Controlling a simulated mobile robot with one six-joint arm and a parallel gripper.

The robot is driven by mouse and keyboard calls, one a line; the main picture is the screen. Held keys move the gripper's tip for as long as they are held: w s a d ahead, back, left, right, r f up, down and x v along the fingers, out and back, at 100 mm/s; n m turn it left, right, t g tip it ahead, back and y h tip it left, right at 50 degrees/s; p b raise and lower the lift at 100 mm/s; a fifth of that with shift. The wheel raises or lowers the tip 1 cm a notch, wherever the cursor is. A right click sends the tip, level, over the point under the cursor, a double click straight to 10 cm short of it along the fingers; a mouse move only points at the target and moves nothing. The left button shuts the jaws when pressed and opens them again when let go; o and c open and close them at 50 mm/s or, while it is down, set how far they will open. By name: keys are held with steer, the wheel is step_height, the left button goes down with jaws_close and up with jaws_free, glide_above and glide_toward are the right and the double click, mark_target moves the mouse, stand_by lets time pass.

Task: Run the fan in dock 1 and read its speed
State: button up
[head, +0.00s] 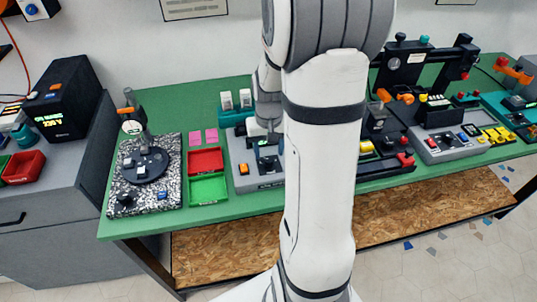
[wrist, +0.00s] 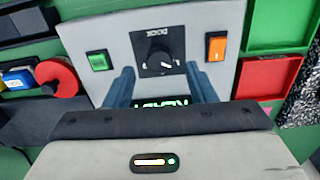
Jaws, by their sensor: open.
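A grey console (head: 240,150) stands on the green bench, partly hidden by my arm. In the wrist view, where it appears upside down, its panel (wrist: 190,18) has a black knob (wrist: 158,52) labelled DOCK, a green switch (wrist: 98,60) and an orange switch (wrist: 216,46). The orange switch also shows in the head view (head: 243,168). A lit green display (wrist: 160,102) is partly covered by my gripper, and I cannot read it. My gripper (wrist: 160,74) is open and empty over the panel, its fingers on either side of the knob's lower part. I cannot make out a fan.
Red (head: 205,160) and green (head: 208,188) trays lie left of the console. Beyond them is a speckled plate (head: 125,195) with a round dark stage. Two white-topped pieces (head: 226,100) stand behind the console. A black frame rig (head: 395,65) and other devices crowd the right.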

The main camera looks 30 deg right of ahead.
mark_target(269, 159)
step_height(269, 159, up, 5)
steer(key=shift+f, duration=0.1)
stand_by(0.6)
steer(key=s+a+r+n+t, duration=0.3)
steer(key=s+a+r, duration=0.5)
steer(key=s+a, duration=0.4)
steer(key=shift+s+a+r+n, duration=0.2)
steer(key=shift+s+a+n, duration=0.15)
steer(key=shift+s, duration=0.25)
jaws_close()
stand_by(0.9)
